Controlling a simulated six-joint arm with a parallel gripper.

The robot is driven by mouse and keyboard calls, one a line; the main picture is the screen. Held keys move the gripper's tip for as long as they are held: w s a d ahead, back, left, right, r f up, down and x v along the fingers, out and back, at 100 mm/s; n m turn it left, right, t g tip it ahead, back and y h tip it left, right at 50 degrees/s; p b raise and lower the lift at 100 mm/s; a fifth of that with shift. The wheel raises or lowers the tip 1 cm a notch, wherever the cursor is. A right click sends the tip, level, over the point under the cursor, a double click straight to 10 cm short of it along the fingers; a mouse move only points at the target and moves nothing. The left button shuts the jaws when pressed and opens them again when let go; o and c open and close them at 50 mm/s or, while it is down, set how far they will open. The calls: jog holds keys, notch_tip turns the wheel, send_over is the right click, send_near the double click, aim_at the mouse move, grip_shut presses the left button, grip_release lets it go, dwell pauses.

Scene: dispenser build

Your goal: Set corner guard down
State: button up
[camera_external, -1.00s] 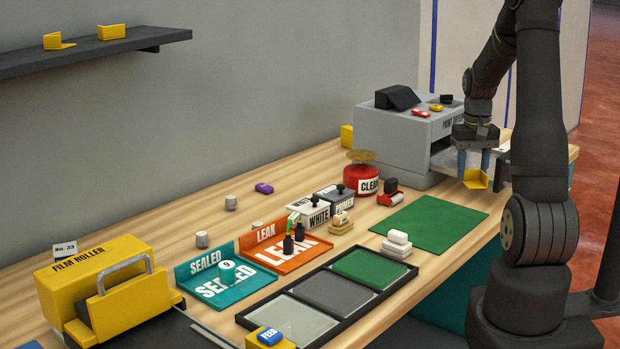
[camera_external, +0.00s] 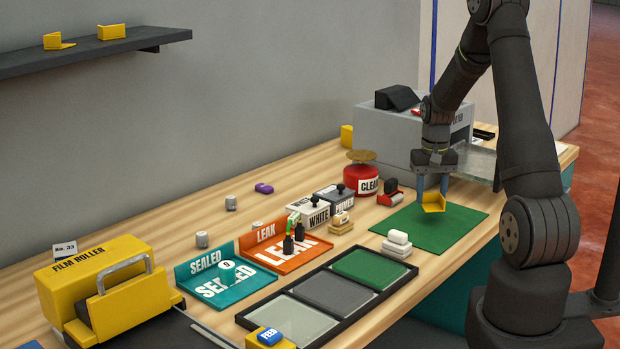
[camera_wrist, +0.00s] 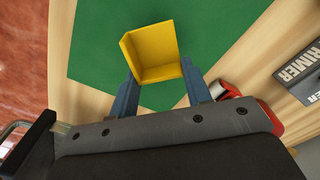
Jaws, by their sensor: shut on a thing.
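The yellow corner guard (camera_external: 433,202) is held at the tips of my gripper (camera_external: 433,190), over the green mat (camera_external: 450,231) in the external view. In the wrist view the corner guard (camera_wrist: 152,50) sits between the two blue-grey fingers of my gripper (camera_wrist: 158,85), with its open inner faces toward the camera. The green mat (camera_wrist: 225,25) lies behind it. My gripper is shut on the corner guard. I cannot tell whether the guard's lower edge touches the mat.
A grey printer (camera_external: 385,130) stands behind the mat. A red can (camera_external: 361,178) and a red-and-black roller (camera_external: 389,195) are by its left edge. The mat's right part is clear. Other yellow guards (camera_external: 111,32) lie on the shelf.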

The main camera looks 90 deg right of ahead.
aim_at(431, 203)
jog(key=shift+f, duration=1.6)
jog(key=shift+f, duration=0.2)
jog(key=o, duration=1)
jog(key=shift+c, duration=0.2)
jog(key=shift+r, duration=0.1)
notch_tip(431, 203, up, 12)
jog(key=shift+f, duration=0.15)
jog(key=shift+c, duration=0.7)
jog(key=shift+r, duration=0.25)
jog(key=c, duration=0.4)
